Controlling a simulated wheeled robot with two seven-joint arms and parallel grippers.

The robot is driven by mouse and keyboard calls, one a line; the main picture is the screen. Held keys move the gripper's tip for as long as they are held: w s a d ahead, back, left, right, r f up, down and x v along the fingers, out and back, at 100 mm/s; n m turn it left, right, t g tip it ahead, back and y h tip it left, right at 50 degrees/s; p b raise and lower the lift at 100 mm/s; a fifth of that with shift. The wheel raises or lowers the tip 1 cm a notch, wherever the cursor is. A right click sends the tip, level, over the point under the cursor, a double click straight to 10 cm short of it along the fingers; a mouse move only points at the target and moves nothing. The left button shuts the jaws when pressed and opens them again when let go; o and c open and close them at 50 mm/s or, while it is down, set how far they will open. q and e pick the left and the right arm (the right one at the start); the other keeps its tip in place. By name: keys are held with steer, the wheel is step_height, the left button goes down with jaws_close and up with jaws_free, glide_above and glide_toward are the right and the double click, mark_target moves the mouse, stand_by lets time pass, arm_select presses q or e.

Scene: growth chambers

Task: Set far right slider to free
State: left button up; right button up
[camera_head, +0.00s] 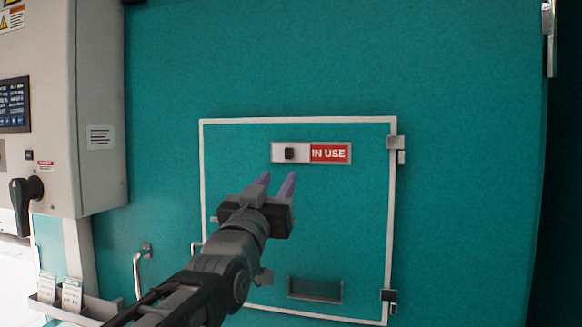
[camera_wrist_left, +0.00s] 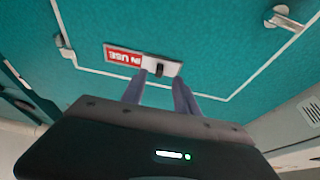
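The slider sign (camera_head: 311,153) is on the white-framed hatch of the teal chamber. Its black knob (camera_head: 290,153) sits at the left side of the plate, and a red "IN USE" field (camera_head: 330,153) shows on the right. My left gripper (camera_head: 278,181) is open, its two purple-grey fingers pointing up at the sign from just below the knob. In the left wrist view the sign appears upside down, with the knob (camera_wrist_left: 160,70) between the fingertips in the picture; I cannot tell whether they touch it. My right gripper is not in view.
The hatch (camera_head: 345,220) has a recessed slot (camera_head: 315,290) low down and metal hinges (camera_head: 395,149) on its right. A grey control cabinet (camera_head: 95,110) with a black rotary handle (camera_head: 24,195) stands out at the left. A metal handle (camera_head: 141,270) is beside my left arm.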

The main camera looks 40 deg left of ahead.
mark_target(288, 155)
arm_select(q)
steer(key=shift+s+r, duration=0.45)
steer(key=shift+r, duration=0.2)
steer(key=shift+w, duration=0.1)
steer(key=p+x, duration=0.4)
steer(key=x, duration=0.3)
steer(key=shift+r, duration=0.2)
steer(key=shift+w+a, duration=0.15)
steer(key=shift+w, duration=0.15)
steer(key=shift+c, duration=0.4)
jaws_close()
